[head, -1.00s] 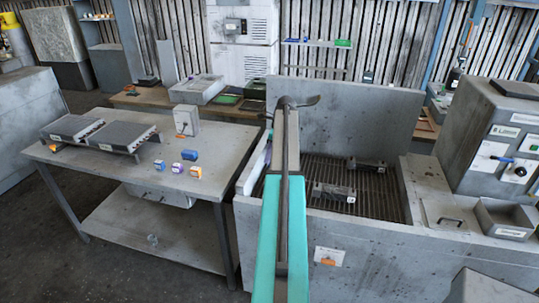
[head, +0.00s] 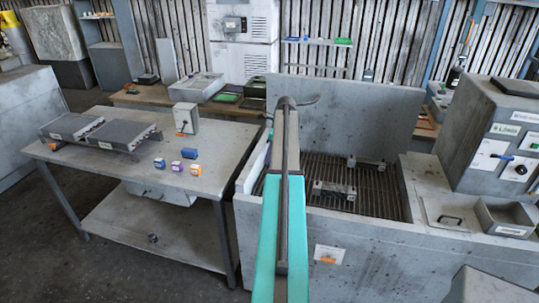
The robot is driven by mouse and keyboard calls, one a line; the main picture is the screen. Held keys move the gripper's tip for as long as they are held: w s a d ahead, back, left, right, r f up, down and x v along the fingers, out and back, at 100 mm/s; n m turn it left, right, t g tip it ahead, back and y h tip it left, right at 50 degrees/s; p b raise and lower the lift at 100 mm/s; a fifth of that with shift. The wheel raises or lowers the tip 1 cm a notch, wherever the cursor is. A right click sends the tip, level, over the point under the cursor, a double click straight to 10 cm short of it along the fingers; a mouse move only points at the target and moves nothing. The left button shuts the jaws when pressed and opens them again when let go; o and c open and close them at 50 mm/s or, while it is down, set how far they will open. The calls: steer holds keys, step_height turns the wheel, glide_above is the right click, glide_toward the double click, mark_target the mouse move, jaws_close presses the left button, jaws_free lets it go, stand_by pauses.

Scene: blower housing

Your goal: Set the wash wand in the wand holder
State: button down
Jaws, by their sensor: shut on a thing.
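My arm, teal and grey, reaches forward over the wash basin (head: 385,232) and hides part of it. My gripper is not visible; the far end of the arm covers that area. I cannot make out the wash wand for certain. A thin grey curved piece (head: 306,101) sticks out to the right at the arm's far end; I cannot tell whether it is the wand or a hose. A pale bluish strip (head: 262,157) shows left of the arm at the basin's left wall. I cannot identify the wand holder.
Two grey metal parts (head: 333,190) (head: 365,163) lie on the basin's slatted grate. A grey table (head: 95,172) at left carries flat units and several small boxes (head: 189,153). A control cabinet (head: 497,140) stands at right, with an open bin (head: 505,214) before it.

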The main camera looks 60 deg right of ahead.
steer(key=shift+f+b, duration=0.3)
steer(key=shift+f, duration=1.4)
stand_by(1.1)
steer(key=c, duration=1.4)
jaws_free()
steer(key=shift+c, duration=0.2)
steer(key=shift+r, duration=0.1)
steer(key=b+v, duration=0.4)
steer(key=v, duration=0.9)
steer(key=shift+r+b, duration=0.35)
